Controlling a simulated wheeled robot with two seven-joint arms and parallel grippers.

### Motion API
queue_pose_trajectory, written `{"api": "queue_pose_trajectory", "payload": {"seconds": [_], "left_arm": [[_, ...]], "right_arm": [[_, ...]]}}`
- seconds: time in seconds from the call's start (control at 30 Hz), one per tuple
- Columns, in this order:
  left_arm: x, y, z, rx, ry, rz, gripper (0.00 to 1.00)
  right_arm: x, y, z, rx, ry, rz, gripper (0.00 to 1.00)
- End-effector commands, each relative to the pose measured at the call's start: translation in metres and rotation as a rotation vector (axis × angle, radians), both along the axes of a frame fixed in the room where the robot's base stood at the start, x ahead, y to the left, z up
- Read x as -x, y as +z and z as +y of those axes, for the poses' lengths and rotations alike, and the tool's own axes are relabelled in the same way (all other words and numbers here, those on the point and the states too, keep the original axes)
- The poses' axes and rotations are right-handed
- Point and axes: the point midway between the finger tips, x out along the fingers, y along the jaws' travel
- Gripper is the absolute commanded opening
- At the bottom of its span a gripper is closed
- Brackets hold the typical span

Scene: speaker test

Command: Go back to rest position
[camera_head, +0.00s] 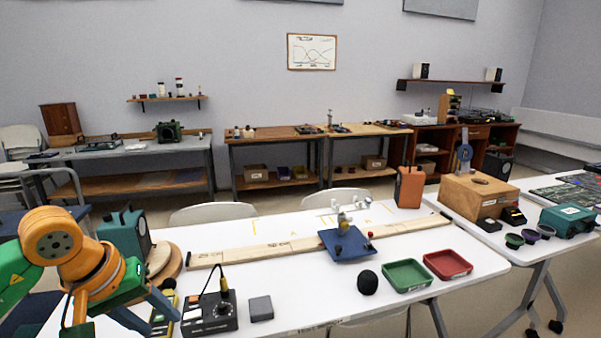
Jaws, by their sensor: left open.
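My left arm comes in from the left, orange and green. Its gripper (146,312) is open at the lower left, with blue-grey fingers pointing down and right over the near left part of the white table (300,288). Nothing shows between the fingers. They are close to a yellow-and-black device (163,312) and a black control box (210,315) with a knob; I cannot tell if they touch. My right gripper does not show.
A long wooden board (280,246) lies across the table, with a blue plate (345,244) at its middle. A teal box (125,232) stands behind my arm.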

Motion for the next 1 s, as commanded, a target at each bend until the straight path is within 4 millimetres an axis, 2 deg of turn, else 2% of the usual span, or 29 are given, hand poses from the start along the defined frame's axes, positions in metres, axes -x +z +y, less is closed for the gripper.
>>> {"api": "queue_pose_trajectory", "payload": {"seconds": [0.17,0.23,0.27,0.3,0.37,0.4,0.43,0.5,0.53,0.57,0.6,0.67,0.7,0.77,0.8,0.87,0.9,0.97,1.0], "left_arm": [[-0.013,-0.022,-0.067,0.375,0.14,0.138,0.48],[-0.02,-0.029,-0.102,0.594,0.256,0.249,0.48],[-0.024,-0.032,-0.119,0.716,0.329,0.323,0.48],[-0.032,-0.035,-0.142,0.913,0.471,0.455,0.48],[-0.053,-0.043,-0.168,1.245,0.771,0.729,0.48],[-0.073,-0.058,-0.171,1.473,1.038,0.954,0.48],[-0.088,-0.079,-0.165,1.637,1.272,1.136,0.48],[-0.106,-0.132,-0.14,1.887,1.709,1.439,0.48],[-0.107,-0.156,-0.129,1.96,1.867,1.534,0.48],[-0.106,-0.18,-0.119,-1.852,-1.846,-1.479,0.48],[-0.099,-0.212,-0.106,-1.679,-1.77,-1.369,0.48],[-0.082,-0.26,-0.089,-1.457,-1.66,-1.209,0.48],[-0.067,-0.29,-0.078,-1.327,-1.586,-1.106,0.48],[-0.038,-0.333,-0.066,-1.155,-1.477,-0.957,0.48],[-0.016,-0.36,-0.059,-1.052,-1.407,-0.859,0.48],[0.022,-0.397,-0.051,-0.913,-1.301,-0.715,0.48],[0.049,-0.419,-0.047,-0.828,-1.231,-0.621,0.48],[0.094,-0.448,-0.043,-0.711,-1.127,-0.48,0.48],[0.125,-0.465,-0.043,-0.639,-1.058,-0.389,0.48]], "right_arm": [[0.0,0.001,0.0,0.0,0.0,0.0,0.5],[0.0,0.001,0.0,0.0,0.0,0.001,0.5],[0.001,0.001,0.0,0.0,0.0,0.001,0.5],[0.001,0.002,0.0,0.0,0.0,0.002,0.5],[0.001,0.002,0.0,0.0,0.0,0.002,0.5],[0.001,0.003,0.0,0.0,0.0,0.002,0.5],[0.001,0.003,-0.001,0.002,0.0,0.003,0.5],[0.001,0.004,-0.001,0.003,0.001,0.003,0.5],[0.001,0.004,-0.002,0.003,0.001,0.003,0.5],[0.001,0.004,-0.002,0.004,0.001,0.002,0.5],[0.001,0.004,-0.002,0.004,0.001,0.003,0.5],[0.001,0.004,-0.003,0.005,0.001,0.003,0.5],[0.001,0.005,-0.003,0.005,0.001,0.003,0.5],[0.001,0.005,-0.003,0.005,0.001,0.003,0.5],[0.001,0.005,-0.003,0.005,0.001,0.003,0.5],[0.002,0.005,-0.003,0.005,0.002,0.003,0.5],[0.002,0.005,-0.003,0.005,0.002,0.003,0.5],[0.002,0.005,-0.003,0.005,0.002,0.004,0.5],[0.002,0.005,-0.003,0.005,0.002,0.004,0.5]]}}
